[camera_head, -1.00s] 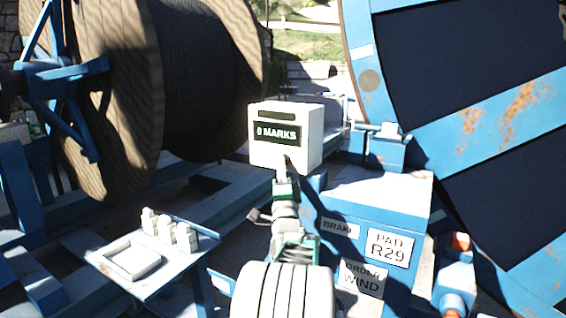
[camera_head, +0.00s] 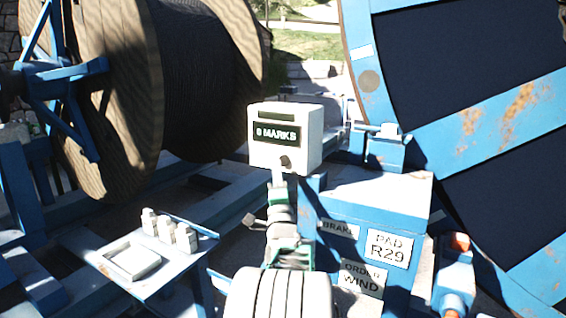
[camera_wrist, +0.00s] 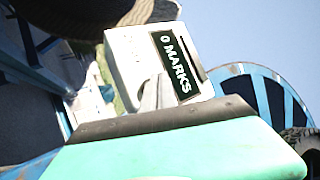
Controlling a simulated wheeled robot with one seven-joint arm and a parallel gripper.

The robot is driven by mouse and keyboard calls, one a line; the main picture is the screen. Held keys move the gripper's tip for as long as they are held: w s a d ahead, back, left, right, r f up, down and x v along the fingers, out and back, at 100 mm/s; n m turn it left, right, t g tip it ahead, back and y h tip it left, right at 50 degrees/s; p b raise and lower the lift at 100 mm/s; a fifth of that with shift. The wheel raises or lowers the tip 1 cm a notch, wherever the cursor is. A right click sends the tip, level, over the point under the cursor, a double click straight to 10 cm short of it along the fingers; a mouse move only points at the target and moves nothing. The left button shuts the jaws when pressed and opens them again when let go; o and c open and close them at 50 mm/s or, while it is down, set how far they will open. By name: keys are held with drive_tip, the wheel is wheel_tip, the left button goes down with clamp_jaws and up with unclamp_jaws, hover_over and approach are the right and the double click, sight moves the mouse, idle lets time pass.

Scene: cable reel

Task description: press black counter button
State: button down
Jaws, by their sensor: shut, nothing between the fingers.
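The white counter box (camera_head: 262,155) stands mid-picture in the head view, with a dark display (camera_head: 277,134) on its front. The black button (camera_head: 286,161) shows low on that front. My gripper (camera_head: 278,174) is shut and empty, its tip just below and left of the button in the picture. I cannot tell whether the tip touches the box. In the wrist view the counter box (camera_wrist: 125,50) lies ahead and its display (camera_wrist: 174,65) reads 0 MARKS. The fingers (camera_wrist: 156,92) overlap its lower edge there, and I cannot see the button.
A blue stand with BRAKE and PAD R29 labels (camera_head: 389,248) is right of my arm. A small table (camera_head: 180,258) with several pale blocks is at the lower left. A wooden cable reel (camera_head: 110,90) is behind left, a large blue reel (camera_head: 465,110) at right.

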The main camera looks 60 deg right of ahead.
drive_tip(key=a, duration=0.1)
drive_tip(key=a+p, duration=0.1)
drive_tip(key=a, duration=0.1)
drive_tip(key=a+p, duration=0.1)
drive_tip(key=a, duration=0.1)
drive_tip(key=shift+s, duration=0.25)
idle(0.5)
